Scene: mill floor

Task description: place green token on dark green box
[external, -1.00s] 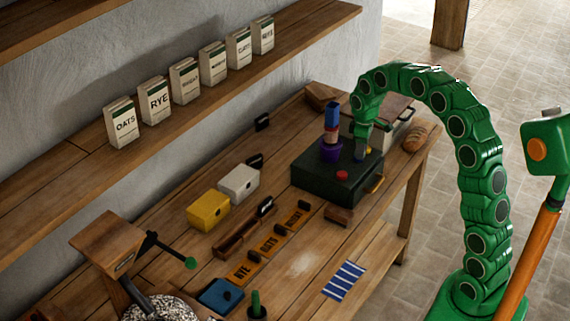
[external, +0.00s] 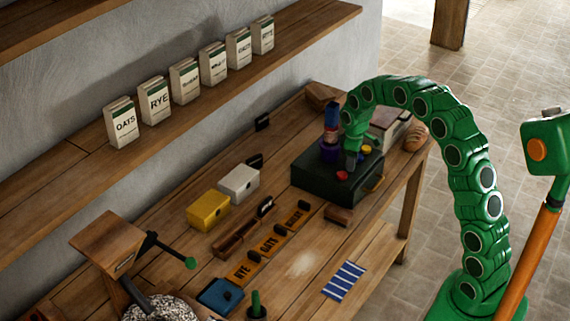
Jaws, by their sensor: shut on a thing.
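The dark green box (external: 315,187) stands at the far right part of the workbench, with a brass-coloured handle on its right side. My green gripper (external: 350,166) points down over the top of this box, just behind a red token (external: 342,175). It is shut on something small. The green token is not clearly visible against the green fingers and dark lid. A yellow token (external: 366,150) lies on the lid right of the gripper.
A white box (external: 238,183) and a yellow box (external: 208,210) stand left on the bench (external: 300,262). Labelled plates (external: 270,243), a blue-striped cloth (external: 344,281) and a wooden block (external: 338,215) lie in front.

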